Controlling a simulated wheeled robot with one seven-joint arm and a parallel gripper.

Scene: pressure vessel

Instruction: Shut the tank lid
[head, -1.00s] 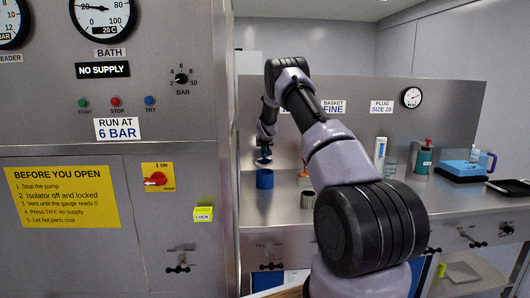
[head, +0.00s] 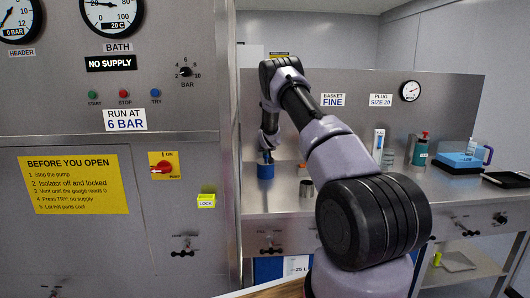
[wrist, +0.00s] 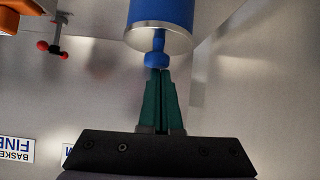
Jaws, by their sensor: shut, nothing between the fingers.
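The wrist view is upside down and shows the tank as a blue cylinder (wrist: 160,12). Its silvery end (wrist: 157,36) carries a blue knob (wrist: 155,60), which looks like the lid's. My gripper (wrist: 159,72) has green fingers, shut together and holding nothing. Their tips are at the knob, touching or almost touching it. In the head view my gripper (head: 267,153) is small and partly hidden by my wrist. I cannot tell whether the lid is fully seated.
Bottles (head: 420,150), a blue box (head: 460,162) and a dark tray (head: 506,179) are farther right. A steel panel with gauges (head: 107,15) rises at left. The wrist view also shows a red-tipped fitting (wrist: 54,48).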

